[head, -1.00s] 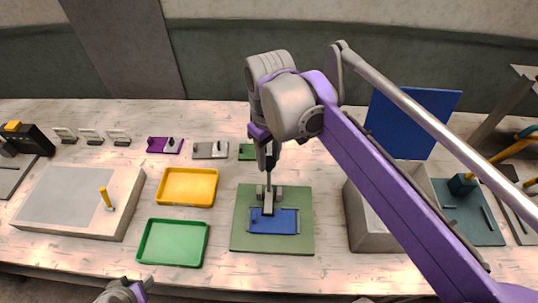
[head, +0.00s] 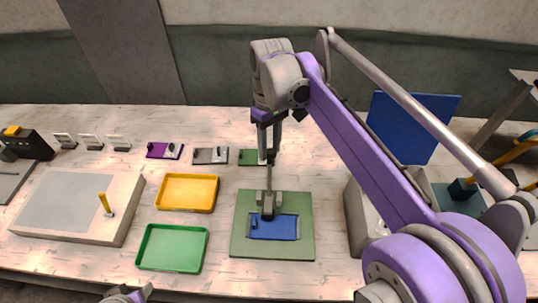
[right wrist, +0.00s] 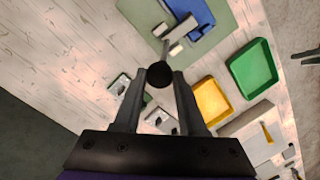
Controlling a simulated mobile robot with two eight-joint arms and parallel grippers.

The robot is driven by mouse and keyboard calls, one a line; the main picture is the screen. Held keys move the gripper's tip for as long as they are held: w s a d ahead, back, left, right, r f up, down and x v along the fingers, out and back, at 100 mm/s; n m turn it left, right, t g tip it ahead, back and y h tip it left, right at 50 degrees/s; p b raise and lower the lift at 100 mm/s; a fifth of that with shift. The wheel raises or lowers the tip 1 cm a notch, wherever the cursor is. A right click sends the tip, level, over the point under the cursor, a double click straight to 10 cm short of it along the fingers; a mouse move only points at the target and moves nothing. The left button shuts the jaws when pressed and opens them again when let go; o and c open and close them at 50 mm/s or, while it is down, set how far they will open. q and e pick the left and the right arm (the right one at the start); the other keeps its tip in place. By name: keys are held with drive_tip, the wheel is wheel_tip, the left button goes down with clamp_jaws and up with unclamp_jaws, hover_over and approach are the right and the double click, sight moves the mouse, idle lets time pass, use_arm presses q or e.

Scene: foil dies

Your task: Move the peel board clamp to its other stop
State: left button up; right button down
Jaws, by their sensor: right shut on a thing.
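The green peel board (head: 240,243) lies on the table in front of me, with a blue plate (head: 283,229) on it. The clamp (head: 269,200) is a grey bracket at the back middle of the board, with a dark foot over the blue plate's back edge. A thin lever rises from it to a black ball knob (right wrist: 160,74). My right gripper (head: 270,156) is shut on this knob, which sits between its fingertips in the right wrist view (right wrist: 160,76). Part of my left gripper (head: 127,294) shows at the bottom edge; its fingers are unclear.
A yellow tray (head: 187,207) and a green tray (head: 146,261) stand left of the board. A grey box with a yellow peg (head: 104,202) is farther left. Small purple, grey and green plates lie behind.

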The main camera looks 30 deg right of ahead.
use_arm(q)
drive_tip(key=shift+s+a+f+b, duration=0.25)
drive_tip(key=shift+s+f+b, duration=0.25)
drive_tip(key=shift+f, duration=0.2)
use_arm(e)
drive_tip(key=w+d+f, duration=0.4)
drive_tip(key=w+f, duration=0.2)
drive_tip(key=w, duration=0.1)
drive_tip(key=shift+w+d+f, duration=0.2)
drive_tip(key=shift+d, duration=0.1)
drive_tip(key=c, duration=0.8)
unclamp_jaws()
drive_tip(key=shift+c, duration=0.2)
drive_tip(key=o, duration=0.4)
drive_tip(key=shift+w+d+f, duration=0.15)
drive_tip(key=shift+w+d, duration=0.1)
drive_tip(key=shift+d, duration=0.1)
use_arm(q)
drive_tip(key=shift+w+d, duration=0.25)
drive_tip(key=shift+w, duration=0.05)
use_arm(e)
drive_tip(key=shift+s+a, duration=0.1)
drive_tip(key=shift+a, duration=0.1)
